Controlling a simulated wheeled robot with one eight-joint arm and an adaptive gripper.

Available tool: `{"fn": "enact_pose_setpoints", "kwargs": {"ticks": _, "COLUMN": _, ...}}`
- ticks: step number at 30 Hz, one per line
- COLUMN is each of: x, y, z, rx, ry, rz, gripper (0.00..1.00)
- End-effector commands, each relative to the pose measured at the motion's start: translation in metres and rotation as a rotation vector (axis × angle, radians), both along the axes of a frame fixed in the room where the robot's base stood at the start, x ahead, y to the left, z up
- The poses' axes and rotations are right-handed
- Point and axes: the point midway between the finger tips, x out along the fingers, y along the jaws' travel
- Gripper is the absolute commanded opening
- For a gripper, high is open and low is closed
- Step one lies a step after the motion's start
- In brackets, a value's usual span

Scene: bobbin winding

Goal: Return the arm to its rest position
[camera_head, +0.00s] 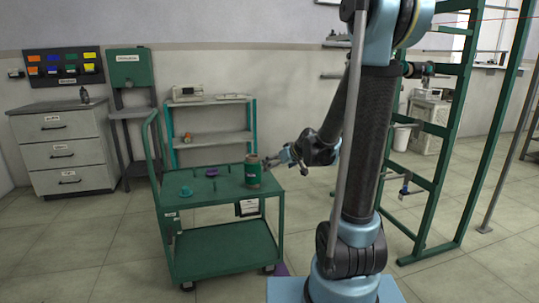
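My arm stands at the right of centre in the head camera view. Its forearm reaches left over the right edge of the green cart (222,197). My gripper (272,161) is right beside a green bobbin with brownish ends (253,173), which stands upright on the cart's top. I cannot tell whether the gripper touches the bobbin or whether its fingers are open; they are too small to make out.
A teal spool (185,191) and a purple piece (212,173) also lie on the cart top. A green frame rack (443,130) stands close on the right. A drawer cabinet (65,155) and a shelf unit (210,140) stand behind. Floor in front of the cart is clear.

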Motion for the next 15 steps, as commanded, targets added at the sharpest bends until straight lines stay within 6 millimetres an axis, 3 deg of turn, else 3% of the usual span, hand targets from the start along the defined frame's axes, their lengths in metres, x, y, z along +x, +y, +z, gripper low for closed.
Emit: {"fn": "enact_pose_setpoints", "kwargs": {"ticks": 15, "x": -0.122, "y": -0.058, "z": -0.001, "rx": -0.101, "ry": 0.257, "rz": -0.126, "gripper": 1.0}}
